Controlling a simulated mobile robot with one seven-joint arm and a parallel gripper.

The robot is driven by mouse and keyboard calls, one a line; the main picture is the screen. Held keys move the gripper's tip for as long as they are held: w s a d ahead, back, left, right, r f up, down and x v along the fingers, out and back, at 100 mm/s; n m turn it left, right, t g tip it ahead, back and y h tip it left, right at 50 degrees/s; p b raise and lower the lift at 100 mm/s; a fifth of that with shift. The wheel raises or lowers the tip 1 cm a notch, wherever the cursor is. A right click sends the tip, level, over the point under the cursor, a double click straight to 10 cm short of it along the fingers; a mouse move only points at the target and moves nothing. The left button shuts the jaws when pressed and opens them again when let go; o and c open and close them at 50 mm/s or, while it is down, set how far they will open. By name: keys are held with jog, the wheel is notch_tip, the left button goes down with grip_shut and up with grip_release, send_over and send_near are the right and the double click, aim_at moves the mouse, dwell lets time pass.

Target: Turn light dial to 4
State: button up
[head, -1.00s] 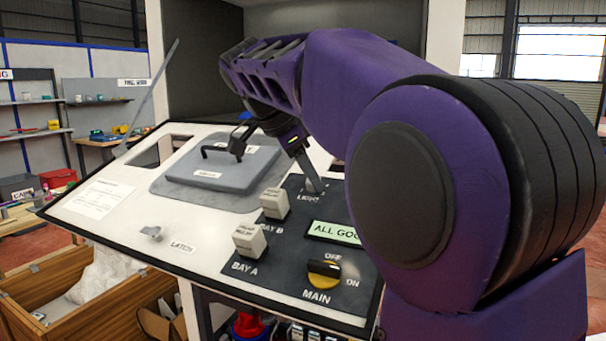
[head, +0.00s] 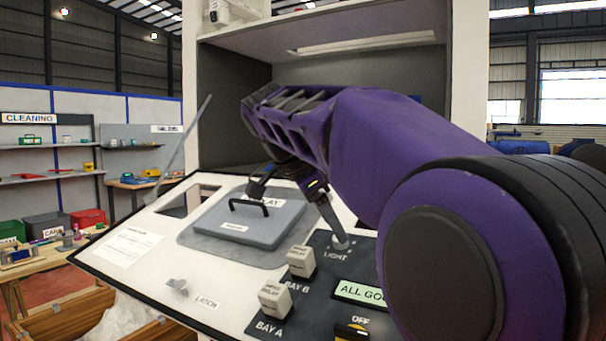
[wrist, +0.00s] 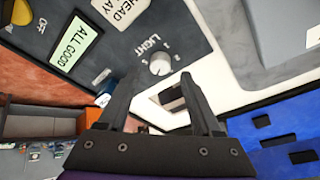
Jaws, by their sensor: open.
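The light dial is a small pale round knob on the dark control panel (head: 325,275). In the wrist view the dial (wrist: 160,63) sits beside the LIGHT label, with small marks around it. My gripper (wrist: 157,79) is open. Its two dark fingers point toward the dial, which appears between and just beyond the fingertips. In the head view one fingertip reaches close to the dial (head: 341,243); I cannot tell whether it touches. The dial's setting is too small to read.
BAY A (head: 275,300) and BAY B (head: 301,262) switches, an ALL GOOD display (head: 360,292) and the MAIN knob (head: 350,332) share the panel. A grey lid (head: 250,222) with a black handle lies left of the gripper. A latch (head: 177,287) is at the front left.

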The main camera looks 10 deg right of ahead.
jog(key=p+v, duration=0.3)
jog(key=v, duration=1.1)
jog(key=shift+r+p, duration=0.2)
jog(key=shift+p, duration=0.2)
jog(key=shift+a, duration=0.1)
